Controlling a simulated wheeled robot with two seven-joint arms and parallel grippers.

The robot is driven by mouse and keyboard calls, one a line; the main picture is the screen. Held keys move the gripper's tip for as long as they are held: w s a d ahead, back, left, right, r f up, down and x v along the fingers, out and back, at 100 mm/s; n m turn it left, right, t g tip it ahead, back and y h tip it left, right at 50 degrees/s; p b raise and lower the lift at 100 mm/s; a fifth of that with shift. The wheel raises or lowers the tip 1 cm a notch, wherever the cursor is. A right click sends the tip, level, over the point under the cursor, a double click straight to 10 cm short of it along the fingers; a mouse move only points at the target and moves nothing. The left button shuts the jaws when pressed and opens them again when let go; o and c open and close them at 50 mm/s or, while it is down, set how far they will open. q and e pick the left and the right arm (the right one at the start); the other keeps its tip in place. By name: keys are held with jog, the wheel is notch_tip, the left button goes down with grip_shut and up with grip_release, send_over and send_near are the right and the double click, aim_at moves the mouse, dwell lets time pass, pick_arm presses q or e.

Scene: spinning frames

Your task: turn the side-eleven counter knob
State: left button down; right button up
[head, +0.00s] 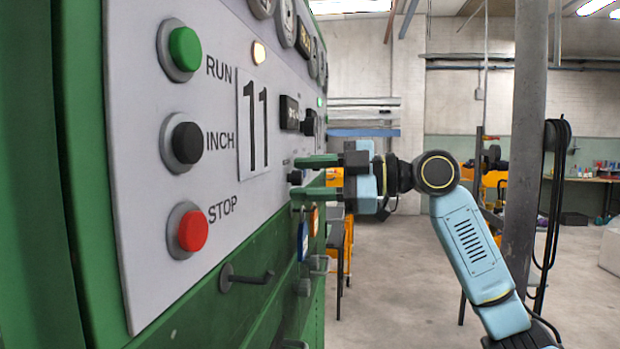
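The machine's pale panel carries a plate with a black 11 (254,123). To its right is a dark counter display (289,112). A gap shows between the fingers, and I cannot tell whether either touches the knob. My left gripper is not in view.
Green RUN (185,49), black INCH (187,143) and red STOP (193,230) buttons sit on the near panel. A dark hook (246,278) sticks out below. Gauges (284,22) line the top. A grey post (525,130) stands at right; open floor lies behind my arm.

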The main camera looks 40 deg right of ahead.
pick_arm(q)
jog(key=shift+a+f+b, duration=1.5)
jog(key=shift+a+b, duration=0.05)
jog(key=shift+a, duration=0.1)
pick_arm(e)
jog(key=v, duration=1.3)
jog(key=shift+s, duration=0.2)
jog(key=shift+r, duration=0.1)
